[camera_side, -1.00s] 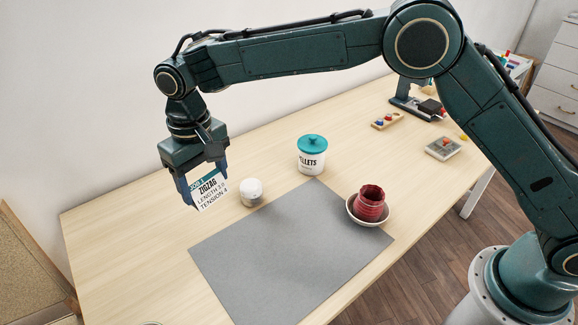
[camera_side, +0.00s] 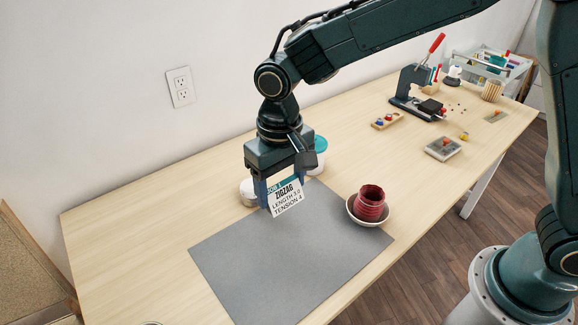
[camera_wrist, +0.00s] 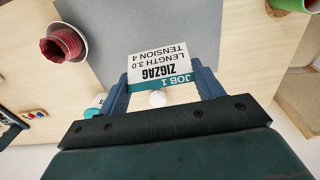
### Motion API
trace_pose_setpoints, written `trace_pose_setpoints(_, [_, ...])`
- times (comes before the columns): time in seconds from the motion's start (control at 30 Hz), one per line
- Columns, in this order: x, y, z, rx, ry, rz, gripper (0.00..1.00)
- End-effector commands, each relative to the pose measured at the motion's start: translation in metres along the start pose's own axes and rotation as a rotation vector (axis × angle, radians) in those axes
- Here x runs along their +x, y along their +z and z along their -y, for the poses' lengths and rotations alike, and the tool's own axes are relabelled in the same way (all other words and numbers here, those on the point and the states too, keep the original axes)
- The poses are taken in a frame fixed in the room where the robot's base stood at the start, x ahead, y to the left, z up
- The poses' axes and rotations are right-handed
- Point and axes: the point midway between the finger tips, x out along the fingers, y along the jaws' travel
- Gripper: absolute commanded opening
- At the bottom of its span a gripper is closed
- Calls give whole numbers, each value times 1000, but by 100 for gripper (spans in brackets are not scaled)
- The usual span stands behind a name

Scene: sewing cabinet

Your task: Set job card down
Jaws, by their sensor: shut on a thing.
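The job card (camera_side: 287,199) is white with a teal top band and reads "JOB 1 ZIGZAG LENGTH 3.0 TENSION 4". My gripper (camera_side: 283,186) is shut on it, with the card upright and slightly tilted between the fingers. In the side view it is in front of the far corner of the grey mat (camera_side: 285,260); the height above the mat is hard to tell. In the wrist view the card (camera_wrist: 158,66) spans the gap between my fingers (camera_wrist: 160,88), with the mat behind it.
A white-lidded jar (camera_side: 248,192) and a teal-lidded jar (camera_side: 320,150) stand behind my gripper, partly hidden. A press (camera_side: 412,88) stands farther back. Most of the mat is clear.

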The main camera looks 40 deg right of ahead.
Motion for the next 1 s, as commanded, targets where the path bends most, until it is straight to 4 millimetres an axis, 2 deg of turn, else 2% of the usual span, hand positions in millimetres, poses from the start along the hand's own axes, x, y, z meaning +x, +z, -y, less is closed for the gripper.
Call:
trace_pose_setpoints(0.2, [1,13,-11,20,0,0,45])
trace_pose_setpoints(0.57, [9,15,-12,23,1,2,45])
trace_pose_setpoints(0.77, [35,16,-12,22,3,4,45])
trace_pose_setpoints(1.0, [81,16,-12,22,3,5,45])
